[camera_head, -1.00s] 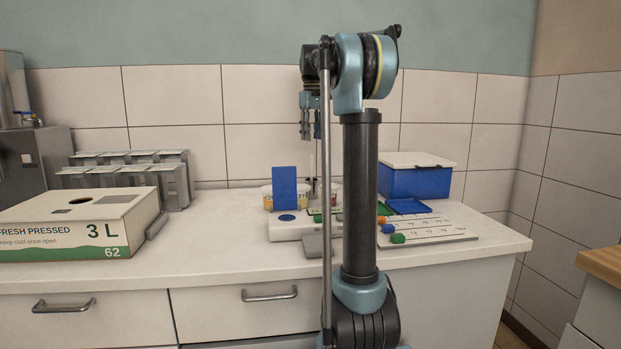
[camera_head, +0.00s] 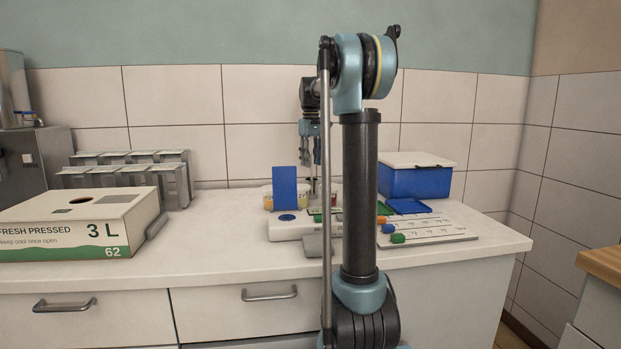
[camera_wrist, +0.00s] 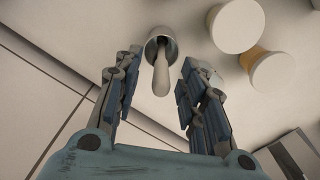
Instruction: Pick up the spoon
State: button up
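My gripper (camera_wrist: 162,68) is open, with one finger on each side of the handle. I see a gap between the handle and each finger. In the head view my gripper (camera_head: 311,155) points down behind the blue upright panel, near the wall. My own arm and the things on the counter partly hide that area. The spoon's lower end is hidden in the holder.
Round white lidded tubs (camera_wrist: 237,26) stand beside the holder. A blue panel (camera_head: 285,188) stands in front of them, on a white device (camera_head: 290,228). A blue box (camera_head: 415,182) with a white lid is to the right. A juice carton (camera_head: 60,222) and grey dispensers are left.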

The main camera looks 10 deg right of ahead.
jog(key=c, duration=0.9)
jog(key=shift+r, duration=0.1)
